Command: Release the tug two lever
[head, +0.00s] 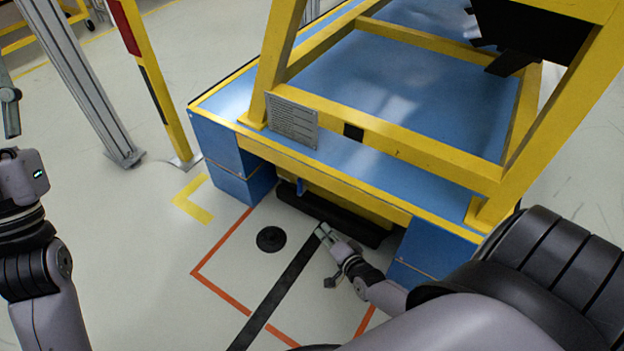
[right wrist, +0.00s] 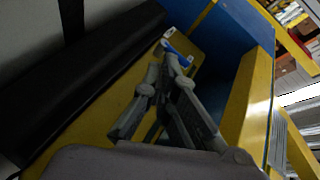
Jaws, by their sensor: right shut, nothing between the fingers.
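The tug (head: 345,207) is a low yellow body with a black bumper, under the front edge of a blue and yellow cart. A small blue lever (head: 300,187) stands at its left part. The blue piece also shows in the right wrist view (right wrist: 178,47), just beyond the fingertips; contact cannot be told. My right gripper (head: 325,231) is shut and empty, in front of the bumper in the head view. In the right wrist view its grey fingers (right wrist: 172,62) point toward the blue piece. My left arm is at the left edge; its gripper (head: 10,98) is only partly visible.
The cart (head: 375,170) has a yellow frame overhead and blue side blocks beside the tug. A yellow post (head: 160,90) and a grey post (head: 85,75) stand at left. The floor in front is free, with a black strip, a black disc (head: 271,239) and red lines.

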